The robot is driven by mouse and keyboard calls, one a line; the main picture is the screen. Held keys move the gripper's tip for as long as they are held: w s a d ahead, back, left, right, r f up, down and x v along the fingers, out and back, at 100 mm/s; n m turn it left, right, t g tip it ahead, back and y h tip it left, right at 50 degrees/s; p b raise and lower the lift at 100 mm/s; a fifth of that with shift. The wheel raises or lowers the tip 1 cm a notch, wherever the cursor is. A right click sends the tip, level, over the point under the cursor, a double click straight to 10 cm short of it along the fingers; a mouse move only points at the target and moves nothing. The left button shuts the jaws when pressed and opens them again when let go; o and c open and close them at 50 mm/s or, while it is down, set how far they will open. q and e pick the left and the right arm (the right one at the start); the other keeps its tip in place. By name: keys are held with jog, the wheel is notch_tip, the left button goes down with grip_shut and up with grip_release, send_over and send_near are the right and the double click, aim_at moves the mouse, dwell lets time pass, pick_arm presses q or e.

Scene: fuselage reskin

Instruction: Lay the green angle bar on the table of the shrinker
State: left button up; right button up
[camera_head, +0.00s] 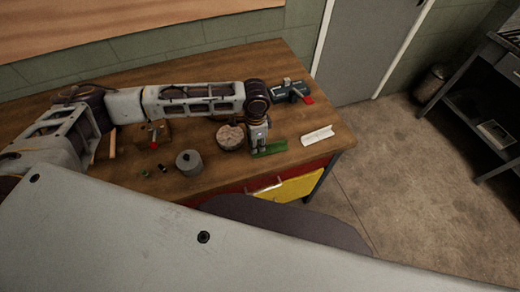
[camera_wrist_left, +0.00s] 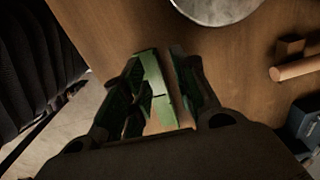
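The green angle bar (camera_head: 272,148) is at the front right of the wooden workbench, close to its front edge. My left gripper (camera_head: 259,148) points down at the bar's left end. In the left wrist view the green bar (camera_wrist_left: 153,80) lies between the fingers of my left gripper (camera_wrist_left: 160,70). The fingers stand apart, with a strip of brown wood showing between the bar and the right finger. A blue-grey machine with a red handle (camera_head: 288,92), which may be the shrinker, stands at the back right of the bench. My right gripper is not in view.
A white angled piece (camera_head: 317,135) lies right of the bar. A round block (camera_head: 230,137), a grey cylinder (camera_head: 189,162) and a small wooden block with a red part stand to the left. The workbench (camera_head: 215,180) has red and yellow drawers below its front edge.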

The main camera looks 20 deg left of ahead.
pick_arm(q)
jog(key=shift+f, duration=1)
grip_shut()
